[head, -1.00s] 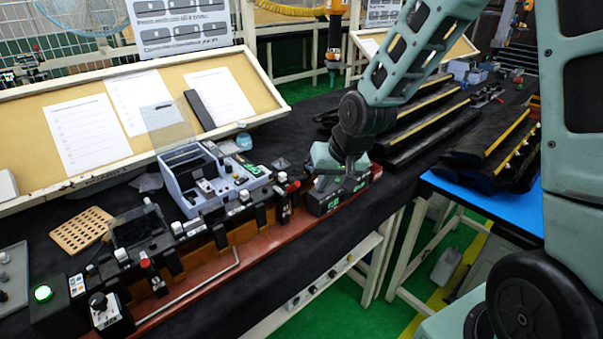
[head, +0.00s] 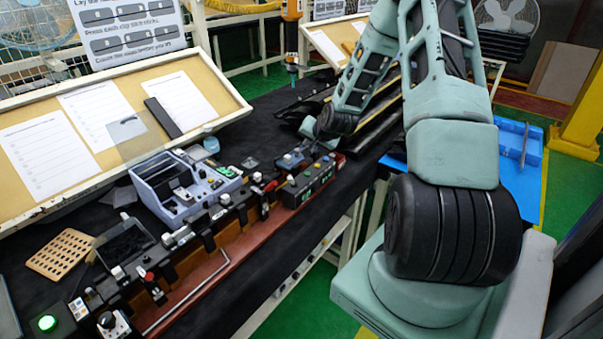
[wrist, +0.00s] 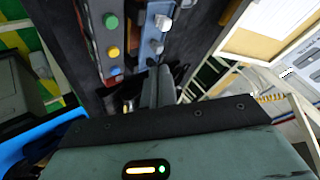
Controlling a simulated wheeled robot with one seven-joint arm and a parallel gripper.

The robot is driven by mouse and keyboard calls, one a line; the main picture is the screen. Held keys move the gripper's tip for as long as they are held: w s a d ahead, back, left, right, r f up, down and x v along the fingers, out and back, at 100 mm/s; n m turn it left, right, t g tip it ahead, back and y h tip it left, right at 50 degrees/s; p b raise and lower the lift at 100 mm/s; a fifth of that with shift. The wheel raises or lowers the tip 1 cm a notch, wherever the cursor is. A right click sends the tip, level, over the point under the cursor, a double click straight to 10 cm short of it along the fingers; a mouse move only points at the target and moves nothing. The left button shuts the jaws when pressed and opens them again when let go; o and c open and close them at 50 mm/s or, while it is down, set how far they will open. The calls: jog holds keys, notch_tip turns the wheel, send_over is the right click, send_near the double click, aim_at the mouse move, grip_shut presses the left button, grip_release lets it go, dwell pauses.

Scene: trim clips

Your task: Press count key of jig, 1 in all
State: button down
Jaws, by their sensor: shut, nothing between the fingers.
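The jig (head: 235,245) is a long red-brown base with a row of black clamps, lying along the table's front edge in the head view. At its right end is a black button box (head: 308,186) with green, yellow and blue buttons. In the wrist view the green button (wrist: 110,20), yellow button (wrist: 113,52) and blue button (wrist: 116,70) show left of the fingers. I cannot tell which is the count key. My gripper (wrist: 157,76) is shut and empty, apart from the buttons. In the head view its fingers are not clearly visible behind my arm.
A blue-grey tray (head: 157,168) of parts stands behind the jig. A perforated wooden block (head: 60,254) lies nearby. Black trim pieces (head: 375,135) lie to the right. A sloped board (head: 222,88) borders the back.

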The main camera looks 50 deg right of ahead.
jog(key=shift+f, duration=0.15)
jog(key=b, duration=0.6)
send_over(309, 177)
notch_tip(309, 177, down, 8)
jog(key=shift+a+f, duration=0.1)
jog(key=shift+f, duration=0.15)
jog(key=shift+f, duration=0.15)
dwell(1.6)
jog(key=shift+f+b, duration=0.3)
jog(key=shift+b, duration=0.15)
jog(key=shift+f+b, duration=0.4)
dwell(0.5)
jog(key=shift+r, duration=0.1)
jog(key=shift+r+p, duration=0.6)
jog(key=shift+r, duration=0.15)
jog(key=shift+r+p, duration=1.65)
jog(key=shift+r, duration=0.85)
